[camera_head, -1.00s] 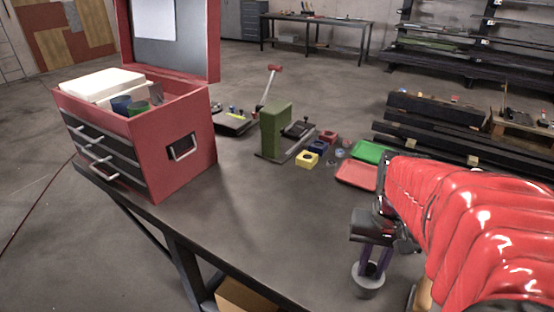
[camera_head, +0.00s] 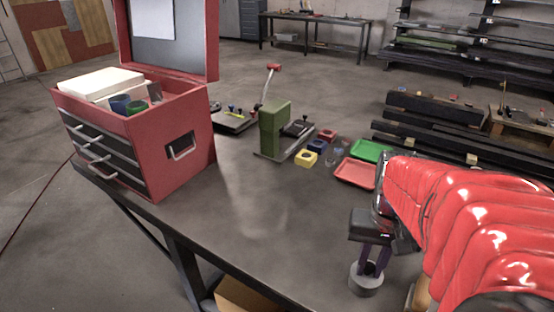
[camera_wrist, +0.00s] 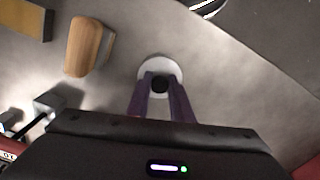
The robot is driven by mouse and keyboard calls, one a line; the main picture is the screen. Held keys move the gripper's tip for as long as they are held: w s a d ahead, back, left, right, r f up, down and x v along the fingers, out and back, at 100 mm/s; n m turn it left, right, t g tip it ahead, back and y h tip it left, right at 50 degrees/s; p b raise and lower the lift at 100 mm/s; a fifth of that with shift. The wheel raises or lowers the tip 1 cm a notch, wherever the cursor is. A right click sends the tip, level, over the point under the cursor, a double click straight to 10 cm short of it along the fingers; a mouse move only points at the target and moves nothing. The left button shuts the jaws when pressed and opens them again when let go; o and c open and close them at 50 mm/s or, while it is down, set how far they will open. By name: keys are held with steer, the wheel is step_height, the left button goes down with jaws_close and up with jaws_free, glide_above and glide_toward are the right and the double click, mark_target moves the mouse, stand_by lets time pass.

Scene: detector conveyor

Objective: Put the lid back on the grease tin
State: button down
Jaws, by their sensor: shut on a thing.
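My gripper (camera_head: 369,266) points down near the front edge of the dark table, at the lower right of the head view. Its purple fingers are shut on the dark knob (camera_wrist: 160,84) in the middle of a pale grey disc, which looks like the lid (camera_wrist: 153,65). In the head view a short grey round piece (camera_head: 366,285) shows directly below the fingers. I cannot tell there whether it is the lid alone or the lid with the grease tin under it. No separate open tin is clearly visible; my arm hides part of the table.
A red toolbox (camera_head: 183,120) stands at the left. A green press (camera_head: 273,130), a yellow block (camera_head: 306,159), a red tray (camera_head: 355,173) and a green tray (camera_head: 370,150) lie farther back. A wooden-topped piece (camera_wrist: 85,47) lies beside the disc. The table's middle is clear.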

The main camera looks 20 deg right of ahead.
steer(key=c, duration=1.5)
jaws_free()
steer(key=shift+o, duration=0.2)
steer(key=o, duration=0.5)
steer(key=shift+c, duration=0.2)
steer(key=shift+r, duration=3.5)
jaws_close()
